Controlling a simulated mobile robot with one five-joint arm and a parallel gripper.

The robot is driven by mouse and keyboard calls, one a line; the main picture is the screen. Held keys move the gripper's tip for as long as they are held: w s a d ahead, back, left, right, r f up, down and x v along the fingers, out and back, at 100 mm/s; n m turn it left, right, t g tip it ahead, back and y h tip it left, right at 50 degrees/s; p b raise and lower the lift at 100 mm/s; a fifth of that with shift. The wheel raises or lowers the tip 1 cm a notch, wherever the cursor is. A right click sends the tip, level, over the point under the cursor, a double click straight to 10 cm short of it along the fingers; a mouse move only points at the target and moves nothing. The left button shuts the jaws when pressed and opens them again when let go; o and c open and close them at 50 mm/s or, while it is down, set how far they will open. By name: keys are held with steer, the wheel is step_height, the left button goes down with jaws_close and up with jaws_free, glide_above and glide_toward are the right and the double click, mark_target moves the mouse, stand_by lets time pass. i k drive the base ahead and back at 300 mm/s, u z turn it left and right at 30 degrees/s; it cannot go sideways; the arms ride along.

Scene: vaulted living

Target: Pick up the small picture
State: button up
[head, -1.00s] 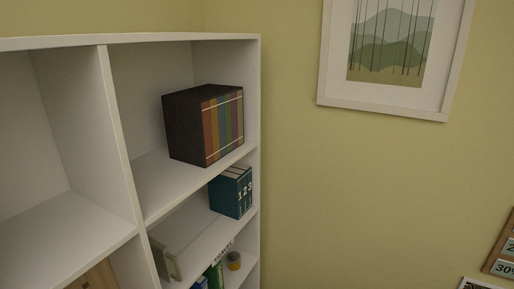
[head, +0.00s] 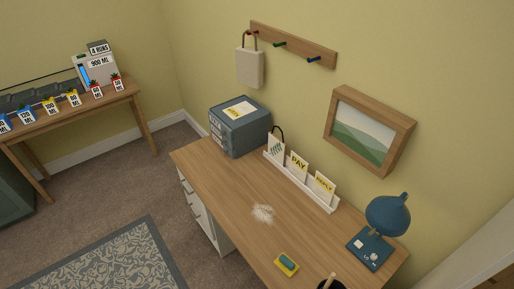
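A small picture (head: 363,133) in a deep wooden frame shows on the yellow wall above the desk, right of centre in the head view. It shows green hills under a pale sky. It looks tilted in this view, and I cannot tell how it is fixed. It stands out from the wall, above a white letter rack and a blue lamp. My gripper is not in view.
The wooden desk (head: 220,178) holds a grey-blue drawer box (head: 240,128), a letter rack (head: 318,193), a blue lamp (head: 388,215), a yellow sponge-like block (head: 286,264) and a white powdery patch (head: 263,213). A peg rail (head: 292,46) holds a bag (head: 250,68). Carpet lies open at left.

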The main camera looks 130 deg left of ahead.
mark_target(277, 148)
steer(key=u, duration=4.9)
steer(key=i, duration=2.15)
